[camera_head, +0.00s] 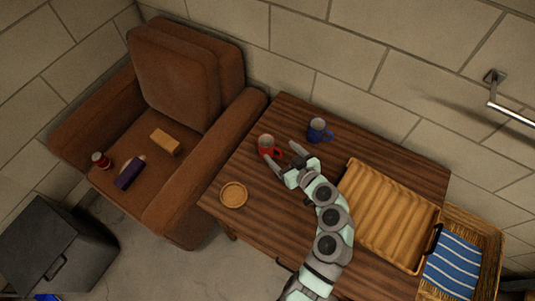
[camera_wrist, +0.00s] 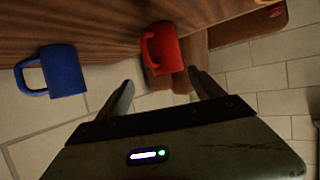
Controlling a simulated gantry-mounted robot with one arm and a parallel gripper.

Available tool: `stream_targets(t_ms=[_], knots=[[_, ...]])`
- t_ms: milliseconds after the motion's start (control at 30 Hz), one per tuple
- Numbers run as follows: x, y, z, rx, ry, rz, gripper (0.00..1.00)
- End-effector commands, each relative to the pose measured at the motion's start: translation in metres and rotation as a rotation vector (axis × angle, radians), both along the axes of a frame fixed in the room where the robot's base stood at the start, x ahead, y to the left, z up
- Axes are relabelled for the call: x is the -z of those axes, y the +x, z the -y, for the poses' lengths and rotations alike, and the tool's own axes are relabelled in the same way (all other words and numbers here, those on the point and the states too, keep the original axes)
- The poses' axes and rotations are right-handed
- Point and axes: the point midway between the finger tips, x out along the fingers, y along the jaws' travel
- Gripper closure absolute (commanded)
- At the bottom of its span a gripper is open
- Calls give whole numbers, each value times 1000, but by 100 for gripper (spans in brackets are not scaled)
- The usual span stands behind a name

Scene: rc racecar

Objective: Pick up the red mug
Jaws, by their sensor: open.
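The red mug (camera_head: 266,144) stands on the wooden table (camera_head: 262,185) near its back left, with its handle toward the right. My gripper (camera_head: 284,156) is open and empty beside the mug, with its fingers spread around the handle side; I cannot tell how close they are in height. In the wrist view the red mug (camera_wrist: 164,48) shows ahead of and between the two fingers of my gripper (camera_wrist: 158,88), its handle toward the left. Nothing shows between the fingertips themselves.
A blue mug (camera_head: 317,130) stands to the right of the red mug, and in the wrist view (camera_wrist: 64,71) to its left. A small round tan dish (camera_head: 233,194) lies at the front left. A ribbed wooden tray (camera_head: 350,172) fills the right side. A brown armchair (camera_head: 176,82) stands left.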

Motion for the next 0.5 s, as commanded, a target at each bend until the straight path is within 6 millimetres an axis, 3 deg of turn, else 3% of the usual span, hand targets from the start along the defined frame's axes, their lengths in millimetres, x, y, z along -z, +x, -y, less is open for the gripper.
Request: stream_targets(t_ms=[167, 500], knots=[[2, -6, -14, -87, -4, 5, 22], [19, 28, -39, -90, -3, 2, 22]])
